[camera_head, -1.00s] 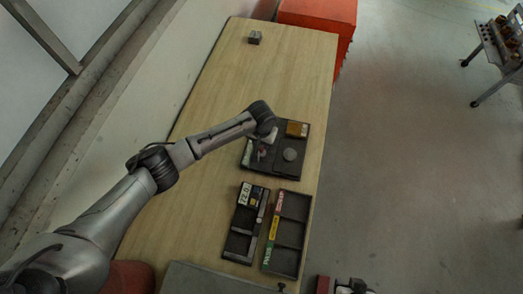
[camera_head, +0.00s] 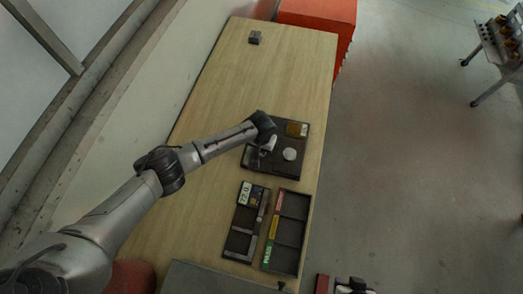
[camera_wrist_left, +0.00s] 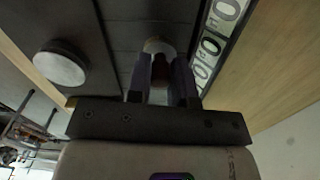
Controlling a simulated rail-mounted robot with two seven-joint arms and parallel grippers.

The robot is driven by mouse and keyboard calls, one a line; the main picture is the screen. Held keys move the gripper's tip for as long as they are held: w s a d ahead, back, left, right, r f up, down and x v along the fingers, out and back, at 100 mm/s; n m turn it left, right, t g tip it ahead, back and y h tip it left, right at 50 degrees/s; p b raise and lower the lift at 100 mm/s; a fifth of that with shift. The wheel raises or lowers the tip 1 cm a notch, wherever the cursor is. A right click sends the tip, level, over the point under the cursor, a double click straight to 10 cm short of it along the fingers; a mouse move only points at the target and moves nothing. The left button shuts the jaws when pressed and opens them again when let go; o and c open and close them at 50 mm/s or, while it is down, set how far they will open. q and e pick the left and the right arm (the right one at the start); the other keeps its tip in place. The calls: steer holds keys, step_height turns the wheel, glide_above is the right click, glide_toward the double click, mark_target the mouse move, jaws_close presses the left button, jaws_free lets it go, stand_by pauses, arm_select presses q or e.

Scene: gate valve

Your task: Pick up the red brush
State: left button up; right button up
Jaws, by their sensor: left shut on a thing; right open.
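My left gripper (camera_head: 267,147) is low over the dark tray (camera_head: 258,168) on the wooden table. In the left wrist view its two fingers (camera_wrist_left: 160,80) are shut on a narrow dark reddish-brown piece (camera_wrist_left: 160,70) with a pale rounded end. This may be the red brush, but its full shape is hidden by the fingers. I cannot tell whether it touches the tray. In the head view the wrist covers it.
A pale disc (camera_head: 290,154) and a brown-yellow block (camera_head: 297,129) are on the same tray. Two compartment trays, left (camera_head: 238,243) and right (camera_head: 286,262), lie nearer. A small grey block (camera_head: 255,37) sits at the far end. The table's far half is mostly clear.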

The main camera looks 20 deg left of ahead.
arm_select(q)
steer(key=shift+r, duration=0.1)
jaws_close()
steer(key=shift+r, duration=0.45)
step_height(320, 180, up, 3)
steer(key=shift+f, duration=0.2)
steer(key=s+d+r+b, duration=0.2)
steer(key=d+r, duration=0.5)
steer(key=d, duration=0.4)
steer(key=shift+s+d+r, duration=0.15)
steer(key=shift+s+r, duration=0.05)
steer(key=shift+s, duration=0.3)
steer(key=shift+o, duration=0.8)
jaws_free()
steer(key=shift+c, duration=1.1)
